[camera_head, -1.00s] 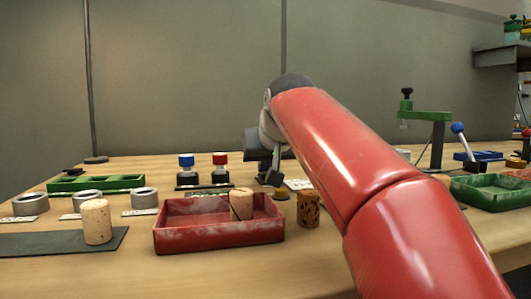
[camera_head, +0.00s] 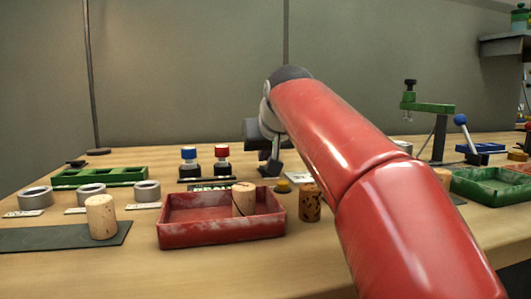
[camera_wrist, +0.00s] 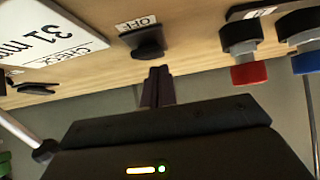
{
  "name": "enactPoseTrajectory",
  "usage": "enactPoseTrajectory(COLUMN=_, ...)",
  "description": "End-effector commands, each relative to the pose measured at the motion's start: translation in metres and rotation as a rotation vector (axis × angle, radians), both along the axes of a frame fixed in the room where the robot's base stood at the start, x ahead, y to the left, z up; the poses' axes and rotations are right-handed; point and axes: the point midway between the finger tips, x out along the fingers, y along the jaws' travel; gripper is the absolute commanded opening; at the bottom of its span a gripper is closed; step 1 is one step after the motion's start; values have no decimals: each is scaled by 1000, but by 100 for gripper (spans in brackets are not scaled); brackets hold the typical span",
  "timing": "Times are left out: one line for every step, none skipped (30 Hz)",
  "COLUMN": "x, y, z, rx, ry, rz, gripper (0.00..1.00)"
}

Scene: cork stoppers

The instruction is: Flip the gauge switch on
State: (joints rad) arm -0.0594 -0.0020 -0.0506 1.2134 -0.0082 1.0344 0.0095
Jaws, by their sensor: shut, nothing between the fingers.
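In the wrist view, a small dark switch (camera_wrist: 148,42) with a white label reading OFF (camera_wrist: 134,23) stands on the table, beside a large white card (camera_wrist: 45,38) marked CHECK and 31 mm. My gripper (camera_wrist: 157,73) is shut and empty, its dark fingertips just below the switch in the picture. I cannot tell whether they touch it. In the head view my gripper (camera_head: 270,172) is low over the table behind the red tray, partly hidden by my arm. I cannot make out the switch there.
Blue-topped (camera_head: 189,158) and red-topped (camera_head: 221,158) posts stand left of my gripper. The red tray (camera_head: 225,229) holds a cork stopper (camera_head: 243,199); a darker cork (camera_head: 310,203) stands at its right. A green tray (camera_head: 490,187) lies far right. Grey rings (camera_head: 91,194) stand left.

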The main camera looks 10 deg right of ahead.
Motion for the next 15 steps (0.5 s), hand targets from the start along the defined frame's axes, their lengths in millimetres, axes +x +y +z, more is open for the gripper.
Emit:
enactPoseTrajectory(x=0, y=0, z=3, rx=0, ry=-1, rz=0, gripper=0)
enactPoseTrajectory(x=0, y=0, z=5, rx=0, ry=-1, rz=0, gripper=0)
enactPoseTrajectory(x=1, y=0, z=8, rx=0, ry=-1, rz=0, gripper=0)
enactPoseTrajectory(x=1, y=0, z=11, rx=0, ry=-1, rz=0, gripper=0)
enactPoseTrajectory(x=2, y=0, z=15, rx=0, ry=-1, rz=0, gripper=0)
enactPoseTrajectory(x=2, y=0, z=21, rx=0, ry=0, rz=0, gripper=0)
enactPoseTrajectory(x=3, y=0, z=25, rx=0, ry=0, rz=0, gripper=0)
enactPoseTrajectory(x=4, y=0, z=30, rx=0, ry=0, rz=0, gripper=0)
enactPoseTrajectory(x=5, y=0, z=37, rx=0, ry=0, rz=0, gripper=0)
enactPoseTrajectory(x=5, y=0, z=42, rx=0, ry=1, rz=0, gripper=0)
enactPoseTrajectory(x=6, y=0, z=47, rx=0, ry=1, rz=0, gripper=0)
enactPoseTrajectory(x=4, y=0, z=52, rx=0, ry=-1, rz=0, gripper=0)
enactPoseTrajectory(x=-1, y=0, z=56, rx=0, ry=-5, rz=0, gripper=0)
enactPoseTrajectory(x=-6, y=0, z=62, rx=0, ry=-4, rz=0, gripper=0)
enactPoseTrajectory(x=-12, y=0, z=70, rx=0, ry=-4, rz=0, gripper=0)
